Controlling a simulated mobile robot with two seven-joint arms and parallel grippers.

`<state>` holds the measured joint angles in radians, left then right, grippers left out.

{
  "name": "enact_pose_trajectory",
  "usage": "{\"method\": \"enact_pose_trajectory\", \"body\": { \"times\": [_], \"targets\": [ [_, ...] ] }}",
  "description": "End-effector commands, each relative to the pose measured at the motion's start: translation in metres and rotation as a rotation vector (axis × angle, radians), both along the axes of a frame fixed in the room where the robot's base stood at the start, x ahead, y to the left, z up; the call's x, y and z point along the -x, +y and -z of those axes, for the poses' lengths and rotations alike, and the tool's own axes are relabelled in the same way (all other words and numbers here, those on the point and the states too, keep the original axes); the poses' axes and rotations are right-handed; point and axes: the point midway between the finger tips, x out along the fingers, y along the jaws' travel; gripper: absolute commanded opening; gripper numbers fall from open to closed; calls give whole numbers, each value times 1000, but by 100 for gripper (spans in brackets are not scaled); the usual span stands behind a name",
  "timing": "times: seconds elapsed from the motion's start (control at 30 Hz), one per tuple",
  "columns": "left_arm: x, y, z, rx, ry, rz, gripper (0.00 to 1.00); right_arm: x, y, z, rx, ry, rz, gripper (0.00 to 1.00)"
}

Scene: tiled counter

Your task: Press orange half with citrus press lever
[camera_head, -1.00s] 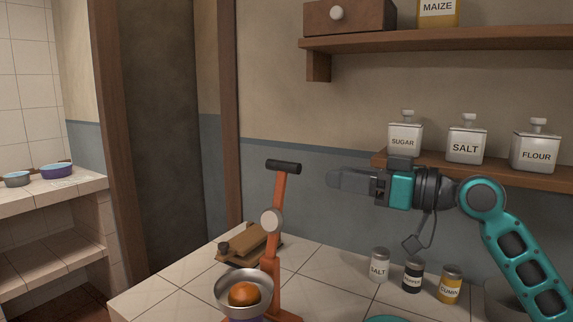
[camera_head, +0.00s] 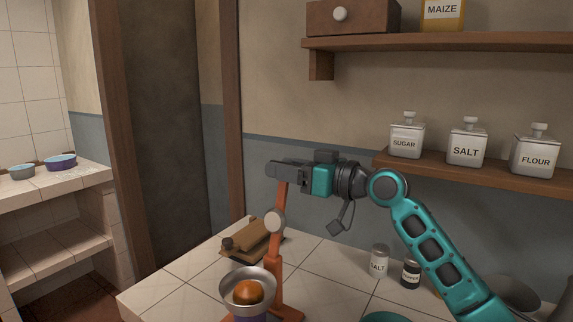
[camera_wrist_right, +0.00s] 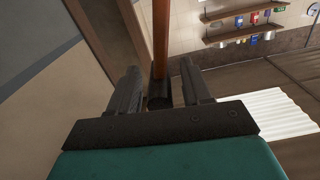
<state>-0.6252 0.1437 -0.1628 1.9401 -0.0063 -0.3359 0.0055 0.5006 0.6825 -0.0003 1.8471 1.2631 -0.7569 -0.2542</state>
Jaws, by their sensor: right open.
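The orange citrus press (camera_head: 274,262) stands upright on the tiled counter. Its lever (camera_head: 281,196) points up. The orange half (camera_head: 248,292) sits in the metal bowl (camera_head: 231,284) of the press. My right gripper (camera_head: 276,172) is at the top of the lever and hides the dark handle in the head view. In the right wrist view, the handle (camera_wrist_right: 160,103) lies between the two open fingers of my right gripper (camera_wrist_right: 159,88), with the lever's orange bar (camera_wrist_right: 160,45) beyond it. The fingers are apart and not closed on it. My left gripper is out of view.
A wooden board with a brown object (camera_head: 254,240) lies behind the press. A salt shaker (camera_head: 379,261) and a dark jar (camera_head: 411,274) stand to the right. A shelf (camera_head: 480,172) holds sugar, salt and flour jars. Bare tiles lie left of the press.

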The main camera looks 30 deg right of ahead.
Motion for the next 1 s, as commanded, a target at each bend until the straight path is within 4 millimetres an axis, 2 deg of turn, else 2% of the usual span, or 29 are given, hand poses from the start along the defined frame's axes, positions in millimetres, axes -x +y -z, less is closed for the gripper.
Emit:
{"method": "enact_pose_trajectory", "body": {
  "times": [0.27, 0.8, 1.0],
  "targets": [
    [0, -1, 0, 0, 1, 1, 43, -2, 1, 0, 0, -1, 0, 48],
    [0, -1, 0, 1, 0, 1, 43, -1, 1, 0, 0, 0, 0, 0],
    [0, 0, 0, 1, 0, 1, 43, -1, 1, 0, 0, 0, 0, 0]
  ]
}}
